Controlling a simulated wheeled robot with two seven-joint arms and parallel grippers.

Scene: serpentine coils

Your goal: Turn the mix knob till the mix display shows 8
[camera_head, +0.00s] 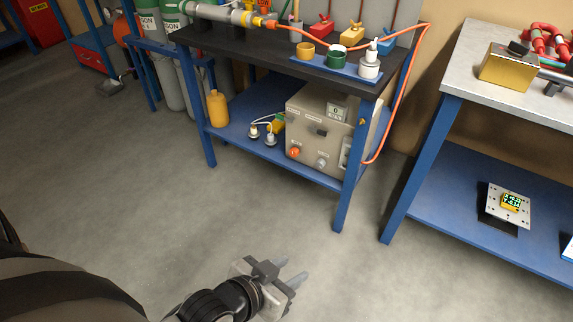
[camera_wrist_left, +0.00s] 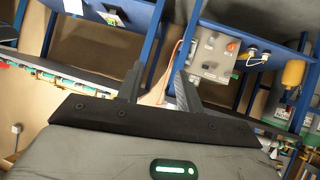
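A grey-beige control box (camera_head: 310,110) stands on the blue lower shelf of the black-topped bench. Its front carries a small display (camera_head: 335,112) that seems to read 0, an orange-red knob (camera_head: 295,152) and a silver knob (camera_head: 321,163). The labels are too small to tell which is the mix knob. The box also shows rotated in the left wrist view (camera_wrist_left: 210,57). My left gripper (camera_head: 297,271) is over the floor in front of the bench, apart from the box. Its two fingers (camera_wrist_left: 160,85) stand apart with nothing between them. My right gripper is not in view.
A yellow bottle (camera_head: 217,108) and small fittings (camera_head: 268,133) stand left of the box. A blue bench leg (camera_head: 351,190) rises near its right side, and an orange hose (camera_head: 400,100) hangs there. A second bench (camera_head: 450,80) is at right. The floor (camera_head: 200,210) in front is clear.

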